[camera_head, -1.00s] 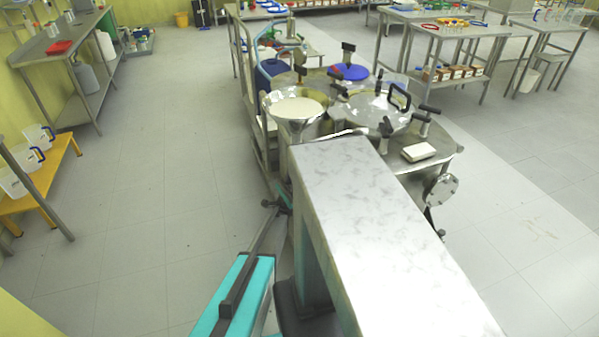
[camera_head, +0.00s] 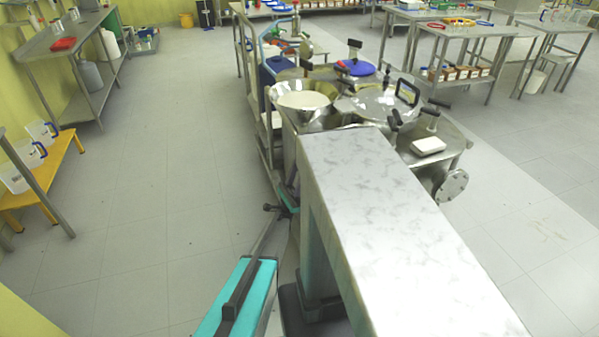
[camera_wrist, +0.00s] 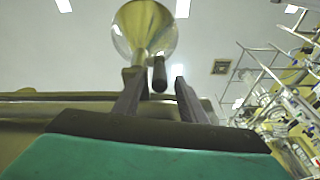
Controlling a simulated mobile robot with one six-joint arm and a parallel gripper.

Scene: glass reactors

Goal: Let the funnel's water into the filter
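The funnel (camera_head: 303,101) is a wide shiny metal cone with a pale surface inside, standing at the near left of a group of steel vessels in the head view. In the wrist view the funnel (camera_wrist: 147,25) shows from below, its stem running down toward my fingers. A dark rod-like handle (camera_wrist: 159,74) hangs beside the stem. My gripper (camera_wrist: 157,88) is open, its two grey fingers apart and pointing up, with the handle in line with the gap. Contact cannot be told. Which vessel is the filter, and the water flow, cannot be told.
Steel lids with black handles, one lid (camera_head: 385,101) and a blue disc (camera_head: 356,68), crowd right of the funnel. A white box (camera_head: 428,145) lies on a nearby lid. A metal frame (camera_head: 249,90) stands left.

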